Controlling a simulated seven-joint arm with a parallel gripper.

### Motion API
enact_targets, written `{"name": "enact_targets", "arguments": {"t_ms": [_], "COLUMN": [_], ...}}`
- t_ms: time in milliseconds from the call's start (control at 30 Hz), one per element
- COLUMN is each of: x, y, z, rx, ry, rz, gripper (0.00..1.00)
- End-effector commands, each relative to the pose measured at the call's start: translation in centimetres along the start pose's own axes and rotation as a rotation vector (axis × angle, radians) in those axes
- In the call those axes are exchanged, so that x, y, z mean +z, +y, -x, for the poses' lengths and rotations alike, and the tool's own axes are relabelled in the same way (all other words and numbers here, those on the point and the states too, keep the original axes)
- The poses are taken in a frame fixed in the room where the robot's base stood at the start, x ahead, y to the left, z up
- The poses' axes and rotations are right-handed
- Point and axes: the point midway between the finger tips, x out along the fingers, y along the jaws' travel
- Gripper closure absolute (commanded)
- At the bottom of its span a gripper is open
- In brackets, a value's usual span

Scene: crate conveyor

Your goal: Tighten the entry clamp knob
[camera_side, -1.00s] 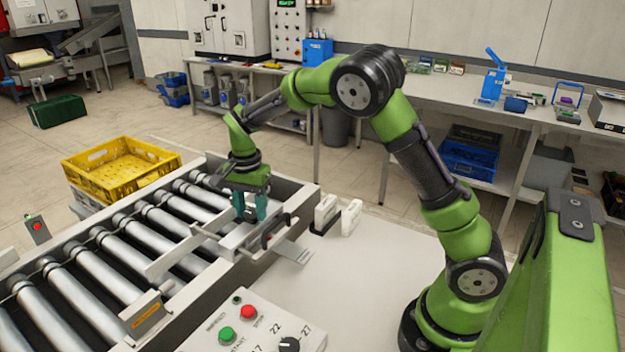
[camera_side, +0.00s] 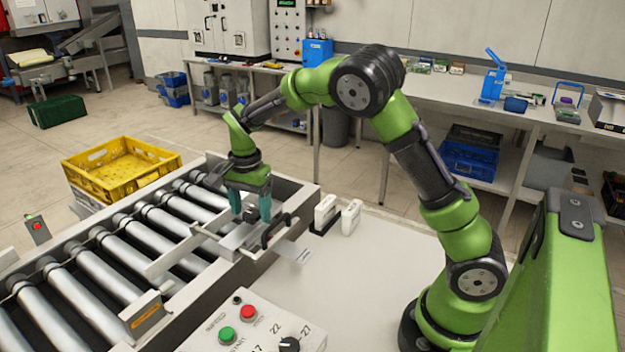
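My gripper (camera_side: 251,208) points down over the metal entry clamp (camera_side: 238,238) at the near edge of the roller conveyor (camera_side: 150,222). Its two teal fingers stand apart, with a gap between them. The fingertips are at the top of the clamp, close to a black handle (camera_side: 275,232) on its right. I cannot make out the clamp knob; it is too small or hidden by the fingers. I cannot tell whether the fingers touch anything.
A yellow crate (camera_side: 122,168) stands behind the conveyor at the left. A control panel (camera_side: 250,325) with green and red buttons is in front. Two white blocks (camera_side: 338,215) stand right of the clamp. The white tabletop (camera_side: 365,270) is mostly clear.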

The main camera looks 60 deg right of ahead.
Motion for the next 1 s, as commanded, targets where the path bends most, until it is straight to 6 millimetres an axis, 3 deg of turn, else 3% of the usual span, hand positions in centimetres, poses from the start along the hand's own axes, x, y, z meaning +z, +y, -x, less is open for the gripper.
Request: {"name": "enact_targets", "arguments": {"t_ms": [233, 367, 800, 1000], "x": [0.0, 0.0, 0.0, -0.1], "y": [0.0, -0.1, -0.1, -0.1], "z": [0.2, 1.6, 11.9, 15.4], "rx": [0.0, -0.003, -0.005, -0.002], "ry": [0.0, 0.0, 0.001, 0.002], "rz": [0.002, 0.003, 0.0, 0.0], "gripper": [0.31, 0.31, 0.31, 0.31]}}
